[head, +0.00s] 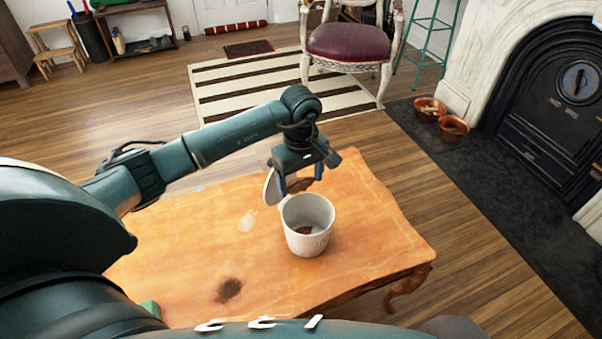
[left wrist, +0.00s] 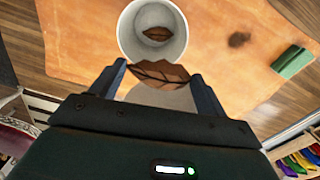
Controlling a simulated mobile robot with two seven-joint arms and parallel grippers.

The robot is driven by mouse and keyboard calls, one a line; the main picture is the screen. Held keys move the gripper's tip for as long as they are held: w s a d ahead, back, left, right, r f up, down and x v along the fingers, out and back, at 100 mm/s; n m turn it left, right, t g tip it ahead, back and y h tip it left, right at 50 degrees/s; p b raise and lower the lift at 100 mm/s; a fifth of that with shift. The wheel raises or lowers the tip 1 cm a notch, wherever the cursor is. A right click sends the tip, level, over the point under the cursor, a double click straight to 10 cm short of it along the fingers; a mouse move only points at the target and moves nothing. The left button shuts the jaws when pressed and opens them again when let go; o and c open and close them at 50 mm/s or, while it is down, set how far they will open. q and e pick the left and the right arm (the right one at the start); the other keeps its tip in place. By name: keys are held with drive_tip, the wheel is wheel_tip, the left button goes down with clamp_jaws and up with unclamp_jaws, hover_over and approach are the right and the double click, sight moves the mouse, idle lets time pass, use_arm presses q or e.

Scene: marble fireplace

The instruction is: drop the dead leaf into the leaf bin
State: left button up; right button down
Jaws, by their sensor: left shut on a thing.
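A brown dead leaf (left wrist: 158,74) is pinched between the two fingers of my left gripper (left wrist: 160,80) in the left wrist view. In the head view my left gripper (head: 300,184) is above the table at the far side of the bin, with the leaf partly hidden. The leaf bin (head: 308,243) is a pale round open-topped pot standing upright on the table, also in the left wrist view (left wrist: 126,35). A pale disc, seemingly its raised lid (head: 270,187), stands at its far left rim. Another brown leaf (left wrist: 156,34) lies inside the bin. My right gripper is out of view.
The wooden table (head: 380,235) has a dark stain (head: 228,290) and a pale patch. A green block (left wrist: 292,62) lies near its edge. A red-seated chair (head: 347,42), terracotta pots (head: 453,128) and a fireplace (head: 550,105) are beyond the table.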

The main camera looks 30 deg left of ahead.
sight(301, 193)
use_arm(q)
wheel_tip(301, 193, down, 4)
drive_tip(key=shift+r+b, duration=0.2)
drive_tip(key=shift+b, duration=0.8)
drive_tip(key=shift+f+b, duration=0.35)
drive_tip(key=shift+f, duration=0.3)
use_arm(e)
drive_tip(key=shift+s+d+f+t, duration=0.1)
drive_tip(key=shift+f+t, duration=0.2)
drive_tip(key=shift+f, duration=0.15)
use_arm(q)
drive_tip(key=o, duration=1)
drive_tip(key=shift+r, duration=0.1)
wheel_tip(301, 193, up, 12)
drive_tip(key=shift+r+p, duration=0.2)
drive_tip(key=shift+p, duration=0.5)
drive_tip(key=shift+r, duration=0.35)
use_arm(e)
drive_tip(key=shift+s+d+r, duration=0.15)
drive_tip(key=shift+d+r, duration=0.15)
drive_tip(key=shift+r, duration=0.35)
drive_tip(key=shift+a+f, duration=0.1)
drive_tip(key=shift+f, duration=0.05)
